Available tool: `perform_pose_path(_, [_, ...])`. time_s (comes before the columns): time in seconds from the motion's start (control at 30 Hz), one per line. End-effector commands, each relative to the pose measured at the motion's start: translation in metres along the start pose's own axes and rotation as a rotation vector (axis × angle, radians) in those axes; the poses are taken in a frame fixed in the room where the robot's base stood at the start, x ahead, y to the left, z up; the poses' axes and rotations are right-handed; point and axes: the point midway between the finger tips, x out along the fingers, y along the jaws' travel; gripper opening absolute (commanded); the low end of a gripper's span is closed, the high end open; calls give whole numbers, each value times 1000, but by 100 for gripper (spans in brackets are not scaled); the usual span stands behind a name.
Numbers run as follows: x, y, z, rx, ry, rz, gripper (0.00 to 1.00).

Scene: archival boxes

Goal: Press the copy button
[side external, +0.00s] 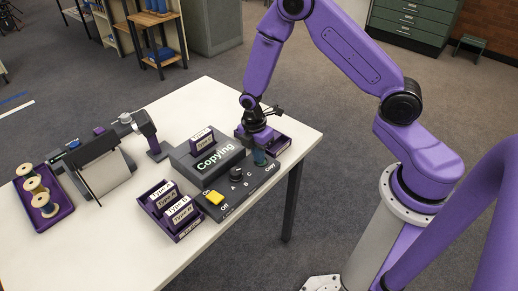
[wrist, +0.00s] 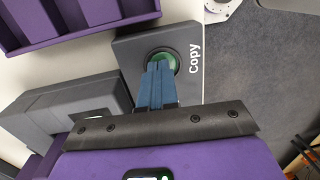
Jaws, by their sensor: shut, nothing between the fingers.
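The copy button is a round green button (wrist: 172,57) in a dark ring on the grey panel (wrist: 130,43), beside the white word Copy in the wrist view. My gripper (wrist: 159,67) is shut and empty, with its blue fingers together. The fingertips overlap the lower left part of the button in that view. Whether they touch it or hover just above, I cannot tell. In the side external view my gripper (side external: 260,158) points down at the Copy end of the control panel (side external: 226,207), and its fingers hide the button there.
The panel also carries a yellow On/Off switch (side external: 214,197) and a black A-B-C dial (side external: 236,174). The Copying machine (side external: 187,165) holds a labelled box (side external: 201,139). Purple trays stand at front (side external: 160,218) and behind my gripper (side external: 283,145). A spool tray (side external: 55,215) is far left.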

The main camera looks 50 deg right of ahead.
Motion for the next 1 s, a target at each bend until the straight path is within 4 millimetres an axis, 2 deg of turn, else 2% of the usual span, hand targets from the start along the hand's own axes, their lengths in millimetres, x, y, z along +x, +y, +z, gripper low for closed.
perform_pose_path(0.1, [2,-4,0,-2,-3,-10,0])
perform_pose_path(0.27, [-13,-3,0,-1,-2,-7,0])
perform_pose_path(0.8, [-113,1,-1,0,2,5,0])
perform_pose_path(1.0, [-135,1,0,0,1,2,0])
